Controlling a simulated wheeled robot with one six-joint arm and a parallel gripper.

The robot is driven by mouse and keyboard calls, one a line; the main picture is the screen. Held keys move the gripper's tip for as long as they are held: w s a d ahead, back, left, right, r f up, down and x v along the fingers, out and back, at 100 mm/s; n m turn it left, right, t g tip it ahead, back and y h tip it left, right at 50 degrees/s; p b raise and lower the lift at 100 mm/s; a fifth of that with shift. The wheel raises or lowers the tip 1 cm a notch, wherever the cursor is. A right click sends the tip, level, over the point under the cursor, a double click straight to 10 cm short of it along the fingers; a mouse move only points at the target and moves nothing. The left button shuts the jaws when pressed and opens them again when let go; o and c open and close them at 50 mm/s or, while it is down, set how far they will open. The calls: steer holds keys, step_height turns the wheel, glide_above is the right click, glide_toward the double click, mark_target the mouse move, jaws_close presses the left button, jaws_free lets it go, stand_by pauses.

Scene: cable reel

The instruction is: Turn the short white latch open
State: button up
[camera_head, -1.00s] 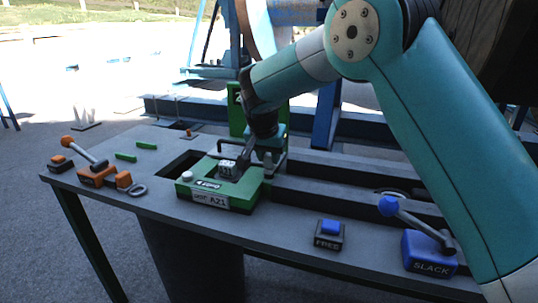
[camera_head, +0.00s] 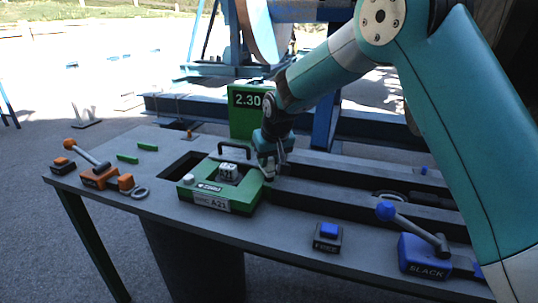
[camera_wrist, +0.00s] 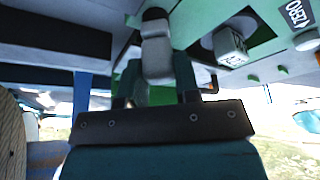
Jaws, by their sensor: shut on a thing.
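The short white latch (camera_wrist: 157,52) shows in the wrist view as a pale grey-white piece with a dark end, between the fingers of my gripper (camera_wrist: 155,75). My gripper is shut on it. In the head view my gripper (camera_head: 270,170) is low at the right edge of the green block (camera_head: 240,196) marked A21. It hides the latch there, so I cannot tell the latch's angle.
A black handle (camera_head: 234,149) rises behind the block, and a green display (camera_head: 247,110) reads 2.30. A blue FREE button (camera_head: 328,236) and a blue SLACK lever (camera_head: 425,255) stand at right. The front strip between is clear.

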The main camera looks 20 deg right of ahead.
steer(key=n+y+p, duration=0.1)
steer(key=n, duration=0.1)
steer(key=n+y+p, duration=0.1)
steer(key=n, duration=0.2)
steer(key=shift+d+r+n+g, duration=0.1)
steer(key=shift+n+g, duration=0.2)
steer(key=shift+n+g+y+p, duration=0.5)
steer(key=shift+n+y+p, duration=0.1)
steer(key=shift+n, duration=1.3)
steer(key=o, duration=0.9)
steer(key=v, duration=1.7)
steer(key=shift+r, duration=0.1)
